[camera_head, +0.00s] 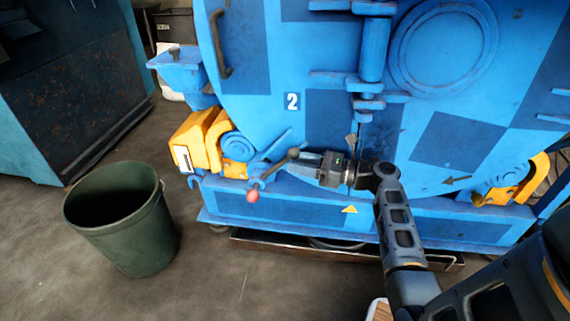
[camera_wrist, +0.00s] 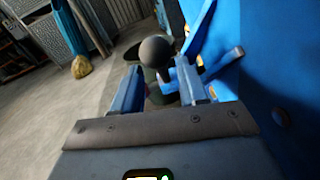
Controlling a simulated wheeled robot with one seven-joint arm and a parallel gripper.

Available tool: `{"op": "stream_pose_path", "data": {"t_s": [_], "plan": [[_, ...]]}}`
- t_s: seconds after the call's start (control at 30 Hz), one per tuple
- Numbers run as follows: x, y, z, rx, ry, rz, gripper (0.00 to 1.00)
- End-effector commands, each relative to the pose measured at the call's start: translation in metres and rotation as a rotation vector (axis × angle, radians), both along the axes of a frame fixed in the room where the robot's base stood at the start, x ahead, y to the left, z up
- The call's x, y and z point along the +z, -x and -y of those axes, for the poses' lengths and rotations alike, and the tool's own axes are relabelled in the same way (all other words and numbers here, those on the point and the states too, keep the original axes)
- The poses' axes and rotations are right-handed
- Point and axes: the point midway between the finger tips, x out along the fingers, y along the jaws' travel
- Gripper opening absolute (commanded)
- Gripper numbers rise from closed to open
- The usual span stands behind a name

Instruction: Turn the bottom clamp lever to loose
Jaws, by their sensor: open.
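A lever with a dark ball knob (camera_head: 293,153) sticks out from the lower left front of the blue machine; a rod runs from the knob down and left. Below it is a red ball knob (camera_head: 253,196). I cannot tell for certain which one the task names. My gripper (camera_head: 303,161) reaches in from the right, its tips beside the dark knob. In the wrist view the dark ball (camera_wrist: 155,50) shows between and just beyond the two open fingers of my gripper (camera_wrist: 158,75). The fingers are apart from each other, and I cannot tell whether either touches the lever.
The blue machine (camera_head: 330,100) stands close behind my gripper, with a yellow bracket (camera_head: 200,140) left of the levers. A dark green bin (camera_head: 120,220) stands on the floor to the left.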

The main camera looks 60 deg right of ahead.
Motion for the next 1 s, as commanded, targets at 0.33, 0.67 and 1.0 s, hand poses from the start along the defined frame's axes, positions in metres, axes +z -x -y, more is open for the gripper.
{"op": "stream_pose_path", "data": {"t_s": [0.33, 0.67, 1.0], "plan": [[-0.001, -0.040, -0.008, 0.000, 0.002, -0.001, 0.43], [0.000, -0.043, -0.009, -0.001, 0.002, -0.001, 0.42], [0.000, -0.043, -0.009, -0.001, 0.002, -0.001, 0.09]]}}
